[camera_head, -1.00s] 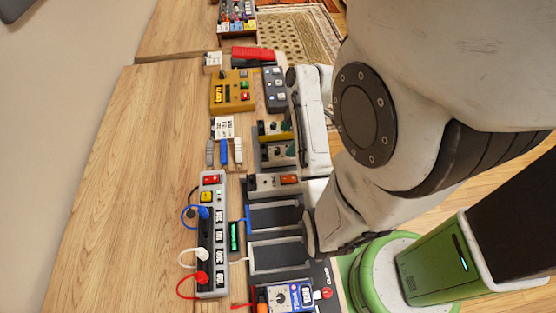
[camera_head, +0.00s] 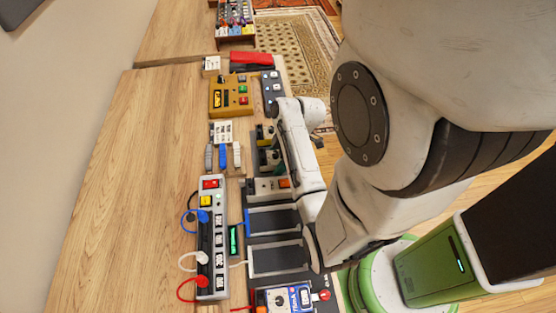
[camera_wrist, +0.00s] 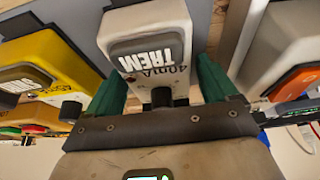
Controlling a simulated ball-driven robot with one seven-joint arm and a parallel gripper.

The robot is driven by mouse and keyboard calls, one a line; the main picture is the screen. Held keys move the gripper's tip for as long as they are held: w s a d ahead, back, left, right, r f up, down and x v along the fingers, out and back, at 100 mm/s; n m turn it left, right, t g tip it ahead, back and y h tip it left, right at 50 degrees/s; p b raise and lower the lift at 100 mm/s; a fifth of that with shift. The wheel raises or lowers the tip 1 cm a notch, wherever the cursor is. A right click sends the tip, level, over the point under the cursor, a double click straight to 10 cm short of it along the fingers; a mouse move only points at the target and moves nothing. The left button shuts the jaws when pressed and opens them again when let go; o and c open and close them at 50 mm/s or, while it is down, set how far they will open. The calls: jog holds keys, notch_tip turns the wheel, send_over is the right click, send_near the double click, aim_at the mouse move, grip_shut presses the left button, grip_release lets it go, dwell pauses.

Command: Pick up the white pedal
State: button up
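In the wrist view a white pedal (camera_wrist: 150,50) with a dark footswitch pad lettered "TREM" and a dark knob lies between the two green fingers of my gripper (camera_wrist: 160,78). One finger is on each side of it, and the fingers look apart and close to its sides. I cannot tell whether they touch it. In the head view my gripper (camera_head: 279,147) is among the row of pedals, and my arm hides much of it.
A yellow pedal (camera_wrist: 45,60) stands close on the left in the wrist view. In the head view a power strip (camera_head: 212,240) with cables, two dark panels (camera_head: 273,221), a yellow box (camera_head: 231,97) and a blue pedal (camera_head: 285,299) crowd the board. The wooden table (camera_head: 130,180) is clear on the left.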

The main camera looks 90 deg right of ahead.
jog(key=c, duration=1.2)
jog(key=shift+w+r, duration=0.1)
jog(key=shift+r, duration=0.1)
